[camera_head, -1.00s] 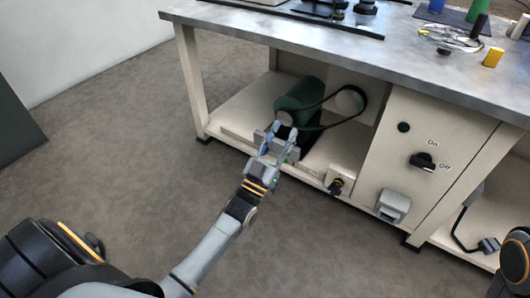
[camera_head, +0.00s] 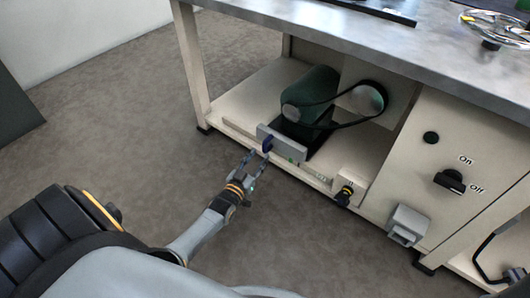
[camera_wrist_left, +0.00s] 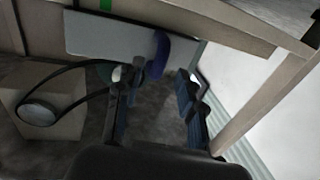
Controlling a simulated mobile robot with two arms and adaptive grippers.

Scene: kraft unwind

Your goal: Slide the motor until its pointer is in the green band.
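The dark green motor (camera_head: 312,88) lies on the low shelf under the bench. A black belt (camera_head: 345,122) runs from it to a round pulley (camera_head: 369,99). A grey plate (camera_head: 288,149) with a dark blue handle (camera_head: 267,144) stands at its front; both show in the left wrist view, plate (camera_wrist_left: 95,38) and handle (camera_wrist_left: 160,56). A green mark (camera_head: 320,178) sits on the shelf's front rail. I cannot make out the pointer clearly. My left gripper (camera_head: 257,157) is open and empty just in front of the handle, its fingers (camera_wrist_left: 160,92) apart.
The bench top (camera_head: 300,18) overhangs the shelf. The floor (camera_head: 130,130) to the left is clear.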

